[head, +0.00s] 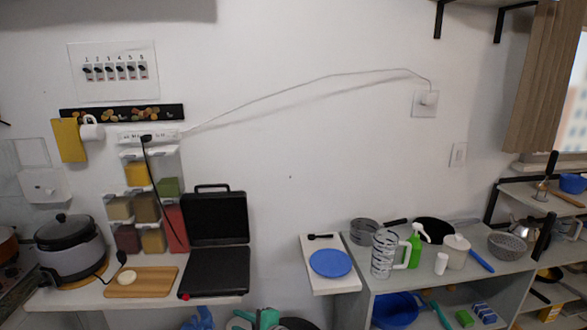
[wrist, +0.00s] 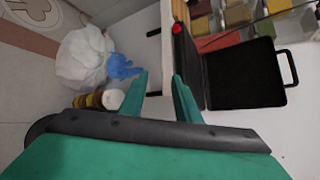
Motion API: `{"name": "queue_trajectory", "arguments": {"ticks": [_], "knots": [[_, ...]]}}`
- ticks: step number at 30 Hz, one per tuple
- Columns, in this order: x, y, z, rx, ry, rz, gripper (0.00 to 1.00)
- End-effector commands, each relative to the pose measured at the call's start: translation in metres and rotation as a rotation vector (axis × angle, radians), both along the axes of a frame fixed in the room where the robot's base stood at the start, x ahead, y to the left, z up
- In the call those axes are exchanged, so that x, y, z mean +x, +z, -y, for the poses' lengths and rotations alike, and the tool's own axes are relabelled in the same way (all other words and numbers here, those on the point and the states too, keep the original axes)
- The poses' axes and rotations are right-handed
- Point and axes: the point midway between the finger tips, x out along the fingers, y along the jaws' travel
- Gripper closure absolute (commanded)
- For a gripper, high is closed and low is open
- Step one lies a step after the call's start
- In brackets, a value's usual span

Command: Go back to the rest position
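My gripper (wrist: 160,88) shows in the wrist view with its two green fingers apart and nothing visible between them. In the head view, green parts of my arm show at the bottom edge, below the counter. The black case-like appliance (head: 215,268) stands open on the left counter, and it also shows in the wrist view (wrist: 240,75) to the right of the fingers. The spice dispensers (head: 148,208) hang on the wall behind it, with coloured contents, and show at the top of the wrist view (wrist: 238,16).
A cutting board (head: 141,282) and a cooker (head: 70,250) stand on the left counter. A small shelf holds a blue plate (head: 330,263). A right-hand shelf holds a jug (head: 384,253) and a green spray bottle (head: 415,246). A white bag (wrist: 82,60) lies on the floor.

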Motion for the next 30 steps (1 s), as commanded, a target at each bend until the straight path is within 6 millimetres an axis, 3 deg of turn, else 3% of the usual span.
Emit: {"name": "queue_trajectory", "arguments": {"ticks": [1,6,15,22,30], "knots": [[-0.013,-0.022,0.005,-0.028,-0.022,0.013,0.70],[-0.050,-0.079,0.025,-0.147,-0.096,0.088,0.70],[-0.136,-0.151,0.064,-0.398,-0.188,0.220,0.70],[-0.211,-0.179,0.092,-0.614,-0.221,0.321,0.70],[-0.304,-0.182,0.120,-0.888,-0.215,0.443,0.70]]}}
